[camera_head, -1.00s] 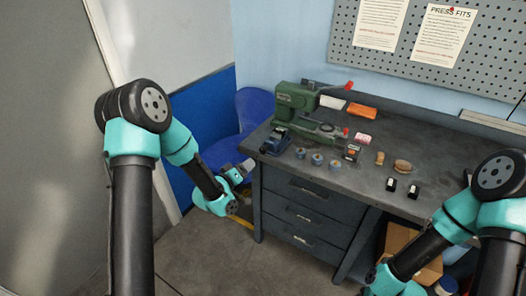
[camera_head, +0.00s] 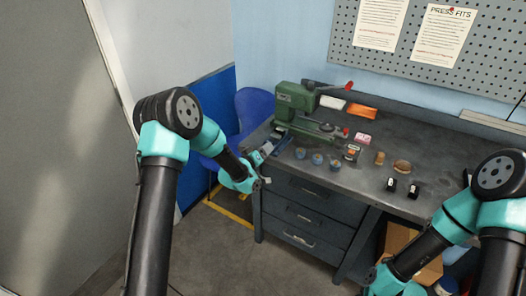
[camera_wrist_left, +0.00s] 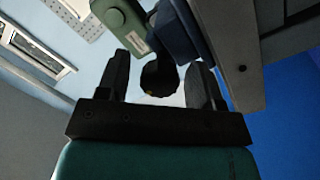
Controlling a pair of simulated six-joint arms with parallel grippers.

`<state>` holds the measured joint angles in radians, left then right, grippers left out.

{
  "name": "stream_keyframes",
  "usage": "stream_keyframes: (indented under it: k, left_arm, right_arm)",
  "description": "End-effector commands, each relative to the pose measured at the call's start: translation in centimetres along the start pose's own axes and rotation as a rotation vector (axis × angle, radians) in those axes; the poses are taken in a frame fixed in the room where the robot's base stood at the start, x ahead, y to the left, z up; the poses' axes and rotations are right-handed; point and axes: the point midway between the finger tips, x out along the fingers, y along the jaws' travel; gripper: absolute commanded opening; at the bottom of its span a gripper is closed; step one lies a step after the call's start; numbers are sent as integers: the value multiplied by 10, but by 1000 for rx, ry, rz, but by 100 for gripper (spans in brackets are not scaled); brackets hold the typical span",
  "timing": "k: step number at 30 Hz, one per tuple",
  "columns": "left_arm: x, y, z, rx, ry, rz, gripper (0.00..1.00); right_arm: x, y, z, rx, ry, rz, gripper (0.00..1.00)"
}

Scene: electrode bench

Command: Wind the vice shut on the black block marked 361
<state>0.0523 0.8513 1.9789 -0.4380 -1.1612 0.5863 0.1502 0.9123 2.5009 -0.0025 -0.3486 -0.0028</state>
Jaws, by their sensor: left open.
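The blue vice (camera_head: 284,142) sits at the bench's left front corner, partly hidden by my left gripper (camera_head: 266,152). In the left wrist view the blue vice body (camera_wrist_left: 180,36) is upper centre. A dark round knob (camera_wrist_left: 158,78), apparently on the vice, lies between the open fingers of my left gripper (camera_wrist_left: 160,66), with gaps on both sides. Two small black blocks with white labels, one left (camera_head: 390,185) and one right (camera_head: 413,191), stand near the bench's front edge. Their markings are too small to read. What the vice holds cannot be told. My right gripper is out of view.
A green press (camera_head: 297,105) with a red-tipped lever stands behind the vice. Several small blue-grey parts (camera_head: 317,159) lie right of the vice. A brown round piece (camera_head: 402,167) lies further right. Drawers (camera_head: 300,213) are below the bench's edge. The back right of the bench is clear.

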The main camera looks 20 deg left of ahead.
Motion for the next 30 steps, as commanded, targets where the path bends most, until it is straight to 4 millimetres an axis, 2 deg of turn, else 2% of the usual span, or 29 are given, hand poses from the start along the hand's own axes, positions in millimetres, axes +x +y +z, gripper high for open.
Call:
stream_keyframes:
  k: [3,18,30]
  left_arm:
    - [0,0,0,0,0,0,59]
    - [0,0,0,0,0,0,12]
    - [0,0,0,57,-4,-4,12]
  right_arm:
    - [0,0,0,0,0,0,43]
    - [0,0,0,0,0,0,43]
    - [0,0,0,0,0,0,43]
